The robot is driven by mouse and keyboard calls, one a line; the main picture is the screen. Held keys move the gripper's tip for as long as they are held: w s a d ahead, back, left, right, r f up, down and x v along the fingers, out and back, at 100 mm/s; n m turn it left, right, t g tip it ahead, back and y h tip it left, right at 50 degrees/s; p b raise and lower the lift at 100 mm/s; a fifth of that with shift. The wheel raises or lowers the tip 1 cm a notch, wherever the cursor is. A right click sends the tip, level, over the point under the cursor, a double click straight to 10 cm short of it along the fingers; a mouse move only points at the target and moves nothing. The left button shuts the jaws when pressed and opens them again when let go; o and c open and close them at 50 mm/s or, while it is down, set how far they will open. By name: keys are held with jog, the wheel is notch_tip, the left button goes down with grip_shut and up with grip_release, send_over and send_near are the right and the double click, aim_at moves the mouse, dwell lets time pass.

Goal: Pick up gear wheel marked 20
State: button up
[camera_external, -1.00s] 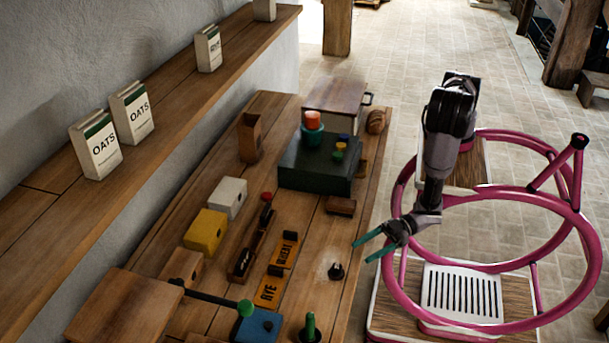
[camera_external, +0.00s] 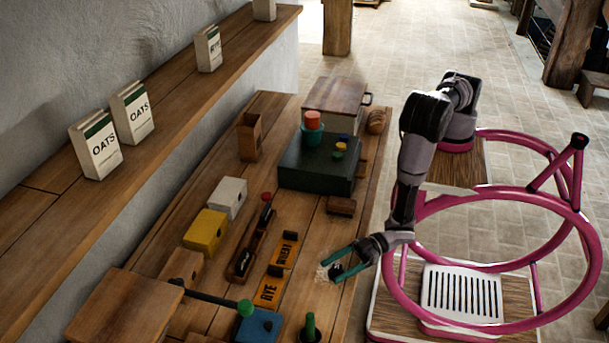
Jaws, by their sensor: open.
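I cannot make out a number 20 on anything, so I cannot tell which thing is the gear wheel marked 20. My gripper (camera_external: 331,270) is open, its two teal fingers over the right edge of the workbench. A small dark object (camera_external: 337,269) stands on a pale powdery patch and appears between the fingers; I cannot tell whether they touch it. Small yellow (camera_external: 340,146) and blue (camera_external: 343,137) round pieces sit on a dark green box (camera_external: 305,170) farther back. An orange piece (camera_external: 312,118) rests on a teal one at that box's far left.
A green-handled peg (camera_external: 310,326) stands at the front. A wall shelf (camera_external: 165,110) carries OATS cartons.

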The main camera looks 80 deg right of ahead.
grip_shut()
jog(key=shift+r, duration=0.1)
